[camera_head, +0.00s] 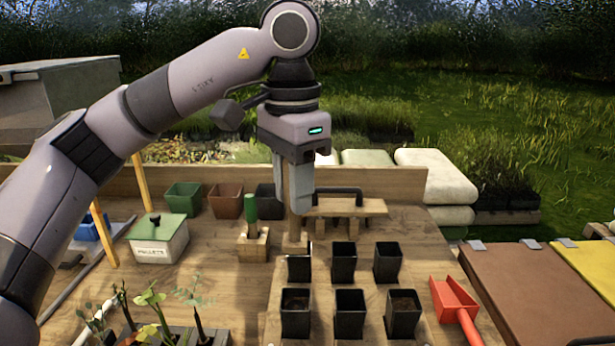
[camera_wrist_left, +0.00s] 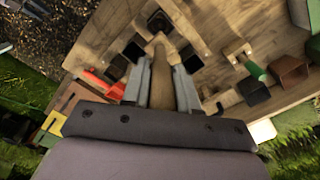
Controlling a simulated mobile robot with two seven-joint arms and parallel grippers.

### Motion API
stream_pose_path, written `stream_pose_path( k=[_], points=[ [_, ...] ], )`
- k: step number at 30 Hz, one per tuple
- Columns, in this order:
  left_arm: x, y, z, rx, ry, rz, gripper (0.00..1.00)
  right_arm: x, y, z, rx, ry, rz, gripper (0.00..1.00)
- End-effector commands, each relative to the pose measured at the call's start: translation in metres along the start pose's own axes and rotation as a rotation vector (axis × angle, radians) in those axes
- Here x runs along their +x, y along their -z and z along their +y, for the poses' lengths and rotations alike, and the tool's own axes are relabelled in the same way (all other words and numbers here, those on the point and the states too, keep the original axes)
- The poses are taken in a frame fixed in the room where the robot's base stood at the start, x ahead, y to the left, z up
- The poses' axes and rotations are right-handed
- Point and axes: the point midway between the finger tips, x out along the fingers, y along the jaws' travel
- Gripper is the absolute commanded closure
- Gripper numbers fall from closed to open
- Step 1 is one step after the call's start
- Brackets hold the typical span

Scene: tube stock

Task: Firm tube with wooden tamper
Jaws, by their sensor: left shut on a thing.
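My left gripper (camera_head: 292,203) is shut on the wooden tamper (camera_head: 294,242), which hangs upright with its wide block end down. The block is just above or at the mouth of the back-left black tube (camera_head: 299,268); I cannot tell whether it touches. In the left wrist view the tamper's shaft (camera_wrist_left: 161,78) lies between the two fingers. The black square tubes stand in two rows in a wooden rack (camera_head: 372,285). The front-left tube (camera_head: 295,316) and front-right tube (camera_head: 403,318) show brown soil inside. The inside of the back-left tube is hidden. My right gripper is not in view.
A green-handled dibber (camera_head: 250,207) stands in a wooden block left of the tamper. A red scoop (camera_head: 455,300) is at right, a lidded pellet box (camera_head: 158,240) at left, seedlings (camera_head: 150,315) in front.

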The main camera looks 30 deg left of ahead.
Motion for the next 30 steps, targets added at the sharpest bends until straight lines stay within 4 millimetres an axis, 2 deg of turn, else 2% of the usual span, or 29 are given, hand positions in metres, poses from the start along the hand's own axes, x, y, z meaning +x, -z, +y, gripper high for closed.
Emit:
stream_pose_path(
  k=[14, 30],
  points=[
    [0.028, -0.001, 0.0, -0.001, 0.0, -0.001, 1.0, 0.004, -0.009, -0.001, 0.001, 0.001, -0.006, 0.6],
    [0.066, 0.0, 0.0, -0.001, -0.001, 0.0, 1.0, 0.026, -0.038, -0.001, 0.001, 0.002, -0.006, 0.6]
  ],
)
